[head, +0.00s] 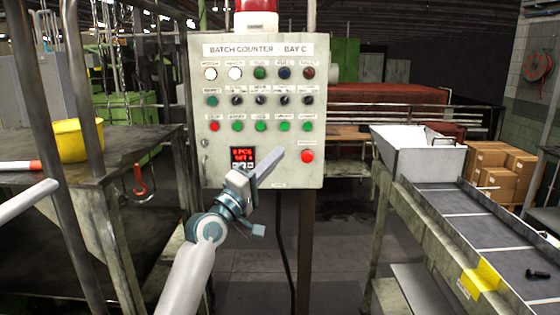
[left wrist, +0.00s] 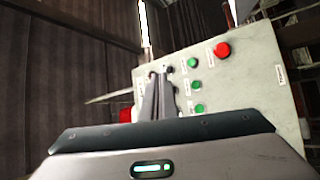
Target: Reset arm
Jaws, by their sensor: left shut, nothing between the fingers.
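My left gripper (head: 270,166) is shut and empty, with its fingers in front of the lower middle of the pale control box labelled "BATCH COUNTER - BAY C" (head: 222,143). The fingertips appear just left of a large red button (head: 307,155) and right of a small red-lit display (head: 242,154). In the left wrist view the closed fingers (left wrist: 158,98) point toward the box face (left wrist: 245,75). Green buttons and the red button (left wrist: 222,49) show to their right. I cannot tell whether the fingertips touch the panel. My right gripper is not in view.
A worn bench (head: 150,140) with a yellow bucket (head: 79,139) stands left. A conveyor (head: 470,220) with a white hopper (head: 415,155) and a dark bolt (head: 537,273) runs along the right. Cardboard boxes (head: 499,178) stand behind it. A post supports the control box.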

